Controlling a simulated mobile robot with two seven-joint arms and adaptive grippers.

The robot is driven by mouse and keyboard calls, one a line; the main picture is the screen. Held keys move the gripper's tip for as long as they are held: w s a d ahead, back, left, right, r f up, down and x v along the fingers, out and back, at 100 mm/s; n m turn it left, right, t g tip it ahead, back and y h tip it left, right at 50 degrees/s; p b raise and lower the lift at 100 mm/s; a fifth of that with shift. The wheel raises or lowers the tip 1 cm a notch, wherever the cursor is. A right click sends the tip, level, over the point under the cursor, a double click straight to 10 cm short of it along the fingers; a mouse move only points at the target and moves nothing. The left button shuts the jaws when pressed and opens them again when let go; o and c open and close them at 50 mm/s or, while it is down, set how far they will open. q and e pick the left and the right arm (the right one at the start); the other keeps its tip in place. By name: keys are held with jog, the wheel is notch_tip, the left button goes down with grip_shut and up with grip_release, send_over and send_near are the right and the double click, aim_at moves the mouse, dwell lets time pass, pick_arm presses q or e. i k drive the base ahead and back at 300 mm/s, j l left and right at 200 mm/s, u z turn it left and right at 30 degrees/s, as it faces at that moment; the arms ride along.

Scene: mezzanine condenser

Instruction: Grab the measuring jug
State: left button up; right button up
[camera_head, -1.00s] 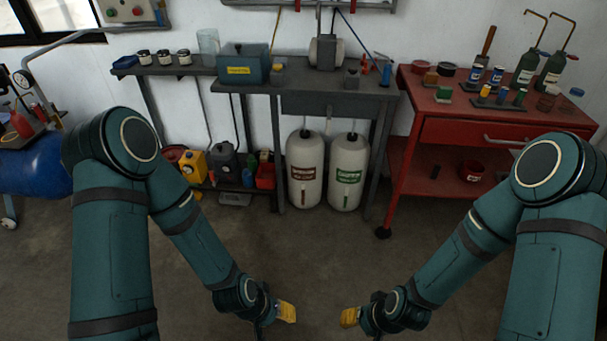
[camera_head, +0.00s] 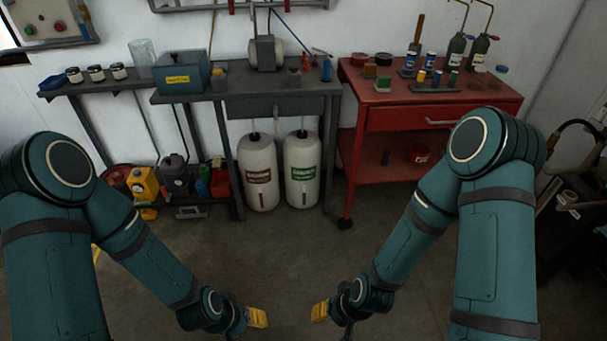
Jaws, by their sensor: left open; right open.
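A clear, see-through vessel that looks like the measuring jug (camera_head: 142,58) stands upright at the back of the left bench, just left of a teal box. Its markings and handle are too small to make out. My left gripper (camera_head: 258,318) is low over the floor in front of the benches, open and empty, far from the jug. My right gripper (camera_head: 320,312) is to its right at a similar height, open and empty. Both show yellow fingertips.
Small jars (camera_head: 96,73) stand left of the jug and the teal box (camera_head: 182,73) to its right. Two white cylinders (camera_head: 259,172) stand under the grey bench. A red cart (camera_head: 440,117) with bottles is at right. The floor in front is clear.

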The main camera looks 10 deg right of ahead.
aim_at(142, 52)
jog(key=i+j, duration=0.4)
jog(key=i, duration=0.15)
jog(key=i+j+z, duration=0.1)
jog(key=i+j, duration=0.3)
jog(key=i, duration=0.2)
